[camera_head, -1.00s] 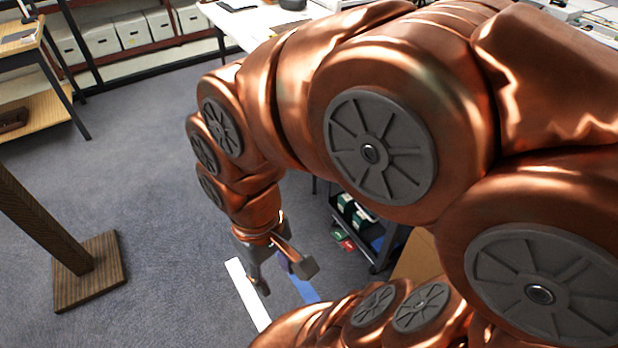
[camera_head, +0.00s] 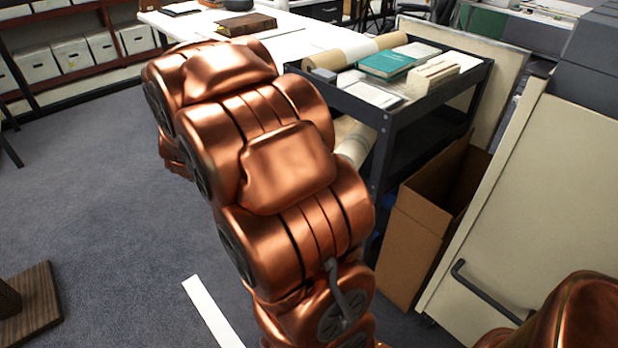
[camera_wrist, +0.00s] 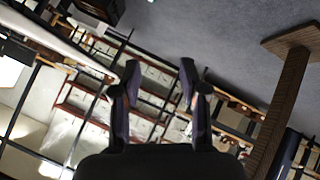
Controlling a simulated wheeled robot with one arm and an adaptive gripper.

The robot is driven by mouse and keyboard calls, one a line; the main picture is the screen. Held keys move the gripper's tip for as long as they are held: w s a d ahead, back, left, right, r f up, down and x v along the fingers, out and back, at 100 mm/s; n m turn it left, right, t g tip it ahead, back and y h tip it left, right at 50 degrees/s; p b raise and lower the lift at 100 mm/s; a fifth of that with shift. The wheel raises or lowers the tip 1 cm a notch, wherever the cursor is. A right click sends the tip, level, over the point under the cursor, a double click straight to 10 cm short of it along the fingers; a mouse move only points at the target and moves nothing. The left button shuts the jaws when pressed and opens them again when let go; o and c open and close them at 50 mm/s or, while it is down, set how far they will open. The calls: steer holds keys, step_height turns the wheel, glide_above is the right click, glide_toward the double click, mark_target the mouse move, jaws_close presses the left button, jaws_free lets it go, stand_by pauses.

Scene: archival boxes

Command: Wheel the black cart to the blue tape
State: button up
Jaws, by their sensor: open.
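The black cart (camera_head: 432,98) stands right of the middle in the head view, with books, papers and a rolled sheet on its top shelf. My copper arm covers its lower left part. The blue tape is not visible now; a white tape strip (camera_head: 212,312) shows on the floor left of my arm. My gripper (camera_wrist: 159,82) shows in the wrist view with its two fingers apart and nothing between them. The head view does not show it. The wrist view is tilted and shows shelves and floor, with no cart in it.
An open cardboard box (camera_head: 411,240) stands against the cart's near side, beside a cream panelled unit (camera_head: 530,190) with a dark handle. A wooden post base (camera_head: 32,305) is at lower left. A white table (camera_head: 290,38) stands behind. Grey carpet at left is clear.

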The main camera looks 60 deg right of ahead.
steer(key=shift+s+d+f+m+g+h+b, duration=0.1)
steer(key=shift+s+d+f+g+h+b, duration=1.6)
steer(key=shift+d, duration=4.1)
steer(key=shift+s+d+f+m+g+h+b, duration=0.1)
steer(key=shift+s+d+f+g+h+b, duration=0.35)
steer(key=shift+s+d+f+h+b, duration=2.9)
steer(key=shift+s+d+f+m+g+h+b, duration=0.1)
steer(key=shift+s+d+f+g+h+b, duration=0.65)
steer(key=shift+d+f+b, duration=4.85)
steer(key=shift+g+y, duration=0.3)
steer(key=shift+y, duration=0.1)
steer(key=d+r+p, duration=0.1)
steer(key=p, duration=0.1)
steer(key=d+r+p, duration=0.1)
steer(key=d+r, duration=0.1)
steer(key=d+r+p, duration=0.1)
steer(key=d+p, duration=0.1)
steer(key=shift+w+d+r+p, duration=0.1)
steer(key=shift+w+r+p, duration=0.15)
steer(key=shift+r+p, duration=0.15)
jaws_close()
